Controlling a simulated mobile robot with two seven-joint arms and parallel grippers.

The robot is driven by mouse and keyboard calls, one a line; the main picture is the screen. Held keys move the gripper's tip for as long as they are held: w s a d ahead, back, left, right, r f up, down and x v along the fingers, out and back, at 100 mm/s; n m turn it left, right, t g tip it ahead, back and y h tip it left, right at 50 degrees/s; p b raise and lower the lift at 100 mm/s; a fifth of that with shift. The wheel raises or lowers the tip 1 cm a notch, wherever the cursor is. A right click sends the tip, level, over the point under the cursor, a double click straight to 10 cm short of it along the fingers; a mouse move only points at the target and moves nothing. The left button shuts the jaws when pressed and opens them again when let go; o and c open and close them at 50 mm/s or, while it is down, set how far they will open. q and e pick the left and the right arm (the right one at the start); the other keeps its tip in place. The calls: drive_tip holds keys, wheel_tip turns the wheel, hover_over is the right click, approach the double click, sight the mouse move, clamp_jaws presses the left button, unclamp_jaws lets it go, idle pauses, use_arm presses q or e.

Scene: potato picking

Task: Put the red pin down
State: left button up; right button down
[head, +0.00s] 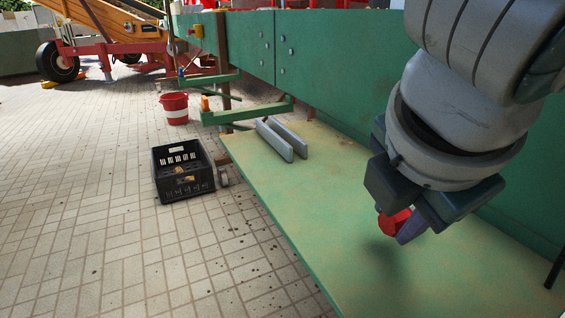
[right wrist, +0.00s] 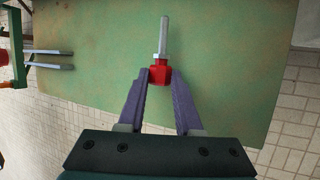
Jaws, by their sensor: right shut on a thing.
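The red pin (right wrist: 159,73) has a red head and a grey metal shaft. In the right wrist view its red head sits between the fingertips of my right gripper (right wrist: 158,84), with the shaft pointing away from the fingers. In the head view the red head (head: 393,222) shows at the tip of my right gripper (head: 405,226), and the shaft is hidden. The gripper is shut on the pin and holds it over the green table (head: 350,250). A dark shadow lies on the table below. My left gripper is not in view.
Two grey bars (head: 281,138) lie at the table's far end. A green machine wall (head: 330,75) rises along the table's far side. The table's near middle is clear.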

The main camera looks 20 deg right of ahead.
drive_tip(key=shift+f, duration=0.25)
drive_tip(key=c, duration=0.6)
unclamp_jaws()
drive_tip(key=shift+r, duration=0.5)
drive_tip(key=p+v, duration=0.6)
drive_tip(key=v, duration=0.6)
drive_tip(key=shift+r, duration=0.2)
